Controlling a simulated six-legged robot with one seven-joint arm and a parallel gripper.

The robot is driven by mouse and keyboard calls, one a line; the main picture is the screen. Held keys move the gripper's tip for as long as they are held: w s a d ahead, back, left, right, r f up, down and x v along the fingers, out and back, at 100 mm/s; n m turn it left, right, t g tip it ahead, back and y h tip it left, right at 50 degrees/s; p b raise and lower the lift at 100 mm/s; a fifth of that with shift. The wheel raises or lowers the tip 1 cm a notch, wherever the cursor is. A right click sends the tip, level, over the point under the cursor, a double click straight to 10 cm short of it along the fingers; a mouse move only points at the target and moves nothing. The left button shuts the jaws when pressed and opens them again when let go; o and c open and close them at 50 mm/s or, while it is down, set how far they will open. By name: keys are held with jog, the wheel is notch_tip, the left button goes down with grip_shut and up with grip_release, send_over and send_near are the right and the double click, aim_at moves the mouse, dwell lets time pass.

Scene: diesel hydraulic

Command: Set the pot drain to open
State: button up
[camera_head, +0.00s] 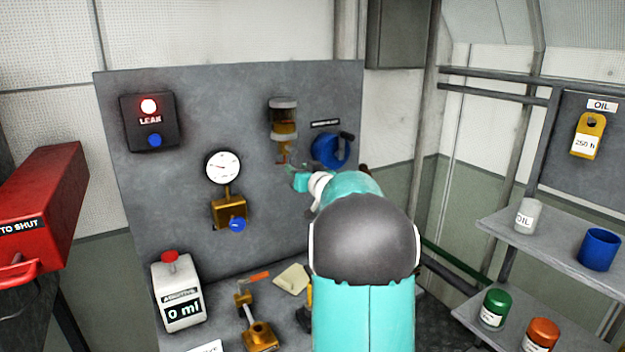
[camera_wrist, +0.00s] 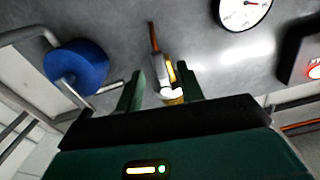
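The pot (camera_head: 284,118), a small amber-filled glass bowl with a grey cap, is mounted on the grey panel in the head view. Its drain (camera_head: 284,158) is a small brass fitting below the bowl. In the wrist view, which looks upside down, the pot (camera_wrist: 172,94) is partly hidden behind my gripper, and a thin brown-orange lever (camera_wrist: 153,38) stands out from the fitting. My gripper (camera_wrist: 160,72) is open, with its two green fingers on either side of the pot fitting. Contact cannot be told. In the head view my gripper (camera_head: 301,182) is small and partly hidden by my arm.
A blue handwheel (camera_head: 330,150) is close to the right of the pot. A gauge (camera_head: 222,168) and a lit red LEAK box (camera_head: 150,122) are to the left. Shelves stand at right.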

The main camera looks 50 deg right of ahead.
jog(key=v, duration=0.9)
jog(key=shift+s, duration=0.25)
jog(key=shift+a+r, duration=0.1)
jog(key=shift+a, duration=0.05)
